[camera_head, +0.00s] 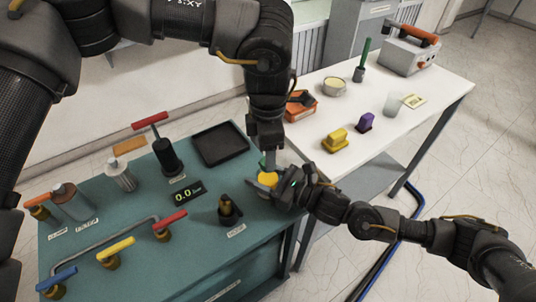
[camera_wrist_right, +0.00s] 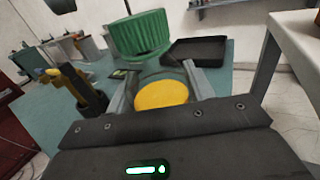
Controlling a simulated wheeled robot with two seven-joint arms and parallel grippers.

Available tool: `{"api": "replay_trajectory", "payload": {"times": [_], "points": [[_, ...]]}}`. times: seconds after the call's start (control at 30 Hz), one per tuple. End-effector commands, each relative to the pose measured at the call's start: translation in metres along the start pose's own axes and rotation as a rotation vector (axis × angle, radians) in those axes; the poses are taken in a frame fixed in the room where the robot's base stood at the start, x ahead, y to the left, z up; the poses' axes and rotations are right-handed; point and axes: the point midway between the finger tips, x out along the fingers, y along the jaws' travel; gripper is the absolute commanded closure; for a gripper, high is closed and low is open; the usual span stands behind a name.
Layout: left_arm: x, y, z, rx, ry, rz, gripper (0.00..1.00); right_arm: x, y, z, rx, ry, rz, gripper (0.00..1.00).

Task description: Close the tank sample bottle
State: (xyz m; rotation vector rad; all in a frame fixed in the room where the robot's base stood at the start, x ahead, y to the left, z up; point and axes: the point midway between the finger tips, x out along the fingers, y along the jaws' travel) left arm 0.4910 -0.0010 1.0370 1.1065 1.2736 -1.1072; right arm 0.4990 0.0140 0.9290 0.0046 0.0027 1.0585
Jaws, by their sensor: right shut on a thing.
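The sample bottle, with yellow oil showing at its round end (camera_head: 268,180), is between the fingers of my right gripper (camera_head: 285,191), above the right edge of the green bench. The right wrist view shows this yellow disc (camera_wrist_right: 161,95) between the two fingers, which are shut on the bottle. A green ribbed cap (camera_wrist_right: 140,34) hangs just above and beyond the bottle, apart from it in that view. In the head view only a sliver of the cap (camera_head: 263,161) shows beside the tip of my left gripper (camera_head: 272,160), which points down and appears to hold it.
The green bench (camera_head: 150,262) carries red, yellow and blue handled valves, a black tray (camera_head: 220,145), a display reading 0.0 (camera_head: 186,193) and a dark brass-topped fitting (camera_head: 228,209). A white table (camera_head: 375,150) at right holds yellow and purple items, a beaker and an instrument.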

Motion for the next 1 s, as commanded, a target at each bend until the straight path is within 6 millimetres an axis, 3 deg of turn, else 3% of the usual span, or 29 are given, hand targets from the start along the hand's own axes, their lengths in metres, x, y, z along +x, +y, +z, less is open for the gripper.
{"api": "replay_trajectory", "payload": {"times": [0.13, 0.57, 0.77, 1.0], "points": [[-0.016, 0.000, 0.000, 0.000, 0.000, 0.001, 0.46, 0.000, 0.000, -0.001, 0.000, 0.002, 0.000, 1.00], [-0.023, -0.004, 0.007, -0.021, -0.025, -0.014, 0.49, 0.000, 0.000, -0.001, 0.001, 0.002, 0.000, 1.00], [-0.034, -0.004, 0.009, -0.375, -0.028, -0.021, 0.49, 0.000, 0.000, -0.001, 0.001, 0.002, 0.000, 1.00], [-0.047, -0.003, 0.007, -0.980, -0.017, -0.021, 0.49, 0.000, 0.000, -0.001, 0.001, 0.002, 0.000, 1.00]]}}
